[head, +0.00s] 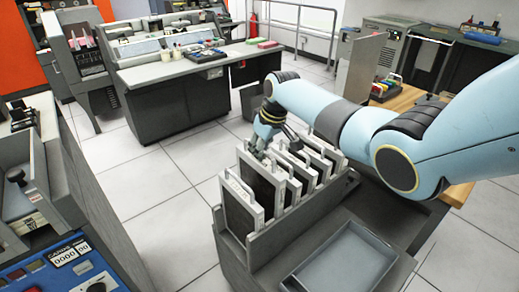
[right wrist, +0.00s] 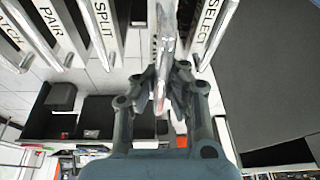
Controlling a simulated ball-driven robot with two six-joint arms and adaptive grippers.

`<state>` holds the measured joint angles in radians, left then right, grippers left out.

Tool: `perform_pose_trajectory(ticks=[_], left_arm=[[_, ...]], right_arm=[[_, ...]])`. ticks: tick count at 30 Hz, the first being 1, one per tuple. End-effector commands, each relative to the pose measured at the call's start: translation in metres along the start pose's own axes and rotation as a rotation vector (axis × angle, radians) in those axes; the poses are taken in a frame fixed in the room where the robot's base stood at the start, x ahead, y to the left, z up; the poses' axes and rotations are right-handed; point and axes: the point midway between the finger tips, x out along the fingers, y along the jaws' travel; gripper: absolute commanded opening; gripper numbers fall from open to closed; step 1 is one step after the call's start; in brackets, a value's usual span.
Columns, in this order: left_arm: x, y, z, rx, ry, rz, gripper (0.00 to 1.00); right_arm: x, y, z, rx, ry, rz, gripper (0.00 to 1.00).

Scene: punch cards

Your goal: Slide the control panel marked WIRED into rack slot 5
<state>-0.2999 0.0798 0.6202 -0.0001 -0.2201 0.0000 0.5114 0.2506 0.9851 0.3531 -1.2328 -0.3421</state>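A grey rack (head: 262,250) holds several upright dark panels with white frames and handles. My right gripper (head: 262,143) is over the panels toward the rack's far left side. In the right wrist view, my right gripper (right wrist: 163,98) has its fingers on both sides of a metal handle (right wrist: 166,55), apparently shut on it. That handle's panel stands between panels marked SPLIT (right wrist: 104,30) and SELECT (right wrist: 208,22); its own marking is not readable. A panel marked PAIR (right wrist: 52,25) is further left. No WIRED marking or slot numbers can be read. My left gripper is not in view.
A shallow grey tray (head: 345,262) lies right of the rack. A wooden-topped table (head: 405,98) with colored items stands behind my right arm. A console desk (head: 165,70) stands at the back left. The tiled floor (head: 150,185) left of the rack is clear.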

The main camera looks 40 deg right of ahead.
Motion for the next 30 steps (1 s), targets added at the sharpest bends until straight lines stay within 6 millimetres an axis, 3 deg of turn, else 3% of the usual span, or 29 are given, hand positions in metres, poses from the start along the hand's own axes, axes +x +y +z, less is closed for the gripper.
perform_pose_trajectory(ticks=[21,30], left_arm=[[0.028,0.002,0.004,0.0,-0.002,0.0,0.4],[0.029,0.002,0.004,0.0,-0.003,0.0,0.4]], right_arm=[[0.036,0.002,0.009,-0.001,0.007,0.001,0.0],[0.037,0.002,0.009,-0.001,0.008,0.002,0.0]])
